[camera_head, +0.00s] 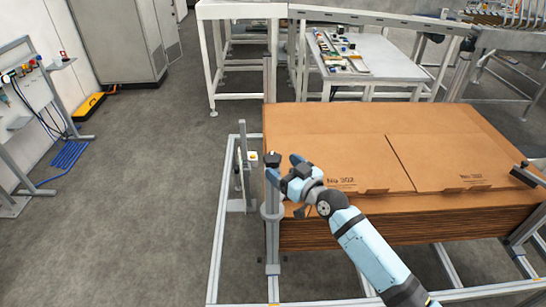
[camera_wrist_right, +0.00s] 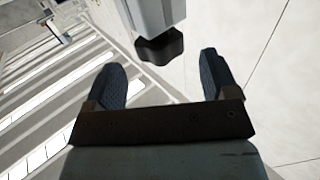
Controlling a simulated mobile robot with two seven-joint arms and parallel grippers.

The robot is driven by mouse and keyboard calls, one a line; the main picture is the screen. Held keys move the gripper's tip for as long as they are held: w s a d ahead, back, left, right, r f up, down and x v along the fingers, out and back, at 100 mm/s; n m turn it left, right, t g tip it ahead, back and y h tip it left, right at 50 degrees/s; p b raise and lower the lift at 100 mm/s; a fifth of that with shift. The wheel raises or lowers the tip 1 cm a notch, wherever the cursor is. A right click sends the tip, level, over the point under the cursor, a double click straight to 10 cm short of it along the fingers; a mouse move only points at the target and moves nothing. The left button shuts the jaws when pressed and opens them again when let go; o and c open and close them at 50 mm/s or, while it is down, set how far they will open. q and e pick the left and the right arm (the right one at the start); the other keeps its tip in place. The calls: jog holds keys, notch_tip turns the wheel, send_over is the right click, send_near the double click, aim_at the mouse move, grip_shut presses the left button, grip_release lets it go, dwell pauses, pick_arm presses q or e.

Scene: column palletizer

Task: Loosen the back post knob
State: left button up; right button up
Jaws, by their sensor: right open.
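A black lobed knob (camera_wrist_right: 160,47) sits on the end of a light grey post part in the right wrist view. In the head view a dark knob (camera_head: 272,158) shows at the upper part of the grey post (camera_head: 272,235) by the left side of the cardboard stack. My right gripper (camera_head: 284,168) is close beside this post. It is open, and in the wrist view its two blue fingers (camera_wrist_right: 160,62) point toward the knob. The knob lies just beyond and between the fingertips, with gaps to both sides. My left gripper is not in view.
The stack of flat brown cardboard (camera_head: 330,125) stands right of the post, close to my right arm. A grey metal frame (camera_head: 222,225) surrounds the stack low down. A white table (camera_head: 370,60) with small parts stands behind.

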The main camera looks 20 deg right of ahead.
aim_at(279, 164)
jog(key=shift+x, duration=2.2)
jog(key=shift+c, duration=0.2)
